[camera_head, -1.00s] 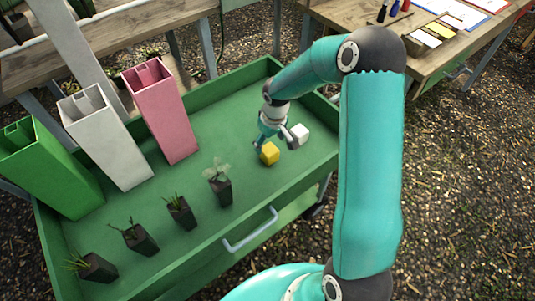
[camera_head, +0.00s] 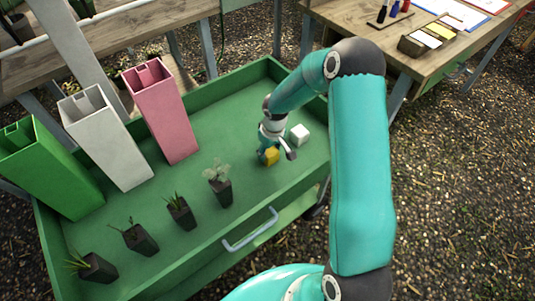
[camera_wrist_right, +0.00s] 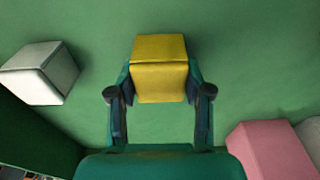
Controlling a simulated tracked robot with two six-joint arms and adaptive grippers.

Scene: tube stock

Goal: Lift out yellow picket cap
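The yellow picket cap (camera_head: 271,157) is a small yellow block on the green tray floor, near the tray's right side. In the right wrist view the yellow cap (camera_wrist_right: 159,75) lies between the two fingers. My right gripper (camera_head: 277,153) is down over the cap with its fingers on either side of it. It looks open, with one finger standing apart from the cap in the head view. Whether either finger touches the cap is hard to see. The fingers also show in the right wrist view (camera_wrist_right: 160,90). My left gripper is not in view.
A white block (camera_head: 299,134) sits close to the right gripper. Pink (camera_head: 163,115), white (camera_head: 108,140) and green (camera_head: 50,170) upright tubes stand at the left. Several potted seedlings (camera_head: 181,212) line the tray's front. Raised green walls (camera_head: 255,75) edge the tray.

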